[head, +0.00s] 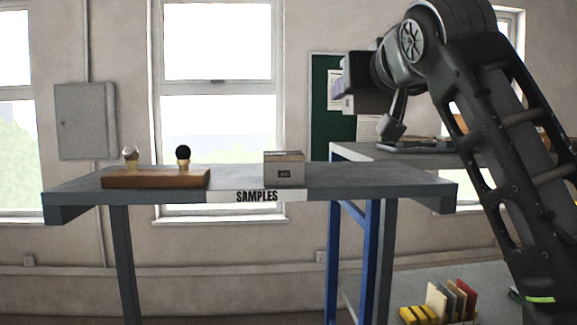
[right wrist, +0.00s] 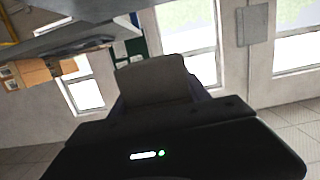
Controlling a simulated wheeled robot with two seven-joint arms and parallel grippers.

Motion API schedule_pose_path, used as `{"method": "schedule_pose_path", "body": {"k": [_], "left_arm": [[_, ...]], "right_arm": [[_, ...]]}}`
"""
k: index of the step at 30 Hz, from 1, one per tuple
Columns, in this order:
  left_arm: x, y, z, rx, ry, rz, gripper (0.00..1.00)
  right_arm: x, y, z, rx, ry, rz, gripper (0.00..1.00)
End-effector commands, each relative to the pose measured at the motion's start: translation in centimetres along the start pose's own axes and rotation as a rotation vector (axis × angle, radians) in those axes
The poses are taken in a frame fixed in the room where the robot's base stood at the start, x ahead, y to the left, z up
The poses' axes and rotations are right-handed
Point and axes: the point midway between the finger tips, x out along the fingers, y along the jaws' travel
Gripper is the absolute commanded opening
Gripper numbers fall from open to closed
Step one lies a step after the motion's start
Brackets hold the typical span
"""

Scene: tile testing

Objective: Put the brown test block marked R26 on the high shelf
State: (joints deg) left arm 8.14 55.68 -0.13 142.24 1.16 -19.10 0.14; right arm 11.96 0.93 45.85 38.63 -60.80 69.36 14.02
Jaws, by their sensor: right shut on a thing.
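My right gripper (right wrist: 155,102) is shut on a plain grey-brown block (right wrist: 152,78) in the right wrist view; no marking on it can be read. In the head view my right gripper (head: 362,82) is raised at the right, above the level of a high grey shelf (head: 340,180) with a SAMPLES label. On the shelf stand a brown wooden base (head: 155,180) with two ball-topped pieces, at the left, and a small grey-beige box (head: 284,170) with a dark label, right of the middle. My left gripper is out of view.
The shelf top is bare between the wooden base and the box, and right of the box. A grey worktop (head: 350,152) on a blue frame stands behind at the right. Yellow items and upright coloured boards (head: 450,300) are low at the right.

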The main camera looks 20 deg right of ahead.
Motion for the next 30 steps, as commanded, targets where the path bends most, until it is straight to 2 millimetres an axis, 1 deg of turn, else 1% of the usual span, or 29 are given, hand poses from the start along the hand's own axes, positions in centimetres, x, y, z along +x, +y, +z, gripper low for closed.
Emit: {"method": "schedule_pose_path", "body": {"k": [2,5,8,11,15,19,27,30], "left_arm": [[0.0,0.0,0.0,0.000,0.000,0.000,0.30],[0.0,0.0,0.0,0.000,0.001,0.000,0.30],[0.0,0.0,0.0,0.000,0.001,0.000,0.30],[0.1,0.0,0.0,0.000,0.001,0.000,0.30],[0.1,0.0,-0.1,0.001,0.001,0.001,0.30],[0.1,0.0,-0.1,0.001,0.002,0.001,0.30],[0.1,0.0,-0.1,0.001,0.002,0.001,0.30],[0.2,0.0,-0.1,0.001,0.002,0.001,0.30]], "right_arm": [[-0.2,-0.1,0.1,-0.008,0.006,0.003,0.00],[-0.2,-0.1,0.8,-0.014,0.007,0.006,0.00],[0.2,0.3,2.2,-0.002,0.000,0.010,0.00],[0.4,0.0,3.7,-0.002,0.000,0.003,0.00],[0.8,0.1,5.4,0.003,-0.002,0.001,0.00],[0.9,0.0,6.0,0.003,0.000,0.000,0.00],[0.9,0.0,6.0,0.003,0.001,0.000,0.00],[0.9,0.0,6.4,0.003,0.000,0.000,0.00]]}}
